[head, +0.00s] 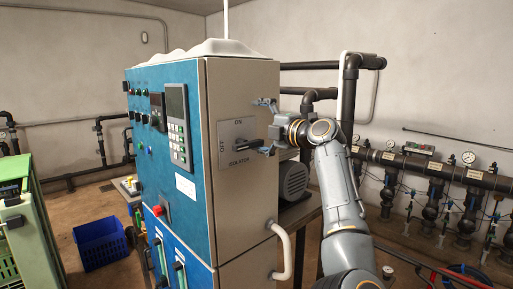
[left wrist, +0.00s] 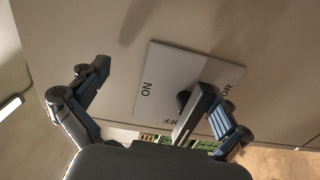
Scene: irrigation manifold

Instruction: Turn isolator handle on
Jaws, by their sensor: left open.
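The isolator plate (head: 224,131) is a grey square on the beige side of the blue cabinet, marked ON at the top and OFF at the left. Its dark isolator handle (head: 246,145) lies roughly level, in line with OFF. My left gripper (head: 266,126) is open in front of the plate, one finger higher, the other close to the handle's outer end. In the left wrist view the handle (left wrist: 198,112) stands out between the spread fingers, much nearer the right finger. I cannot tell whether that finger touches it. My right gripper is out of view.
The blue cabinet (head: 180,75) carries a keypad and buttons. A beige curved grab bar (head: 287,250) sticks out low on its side. A grey motor (head: 293,180) and dark pipes (head: 349,95) stand behind my arm. A blue crate (head: 101,245) is on the floor.

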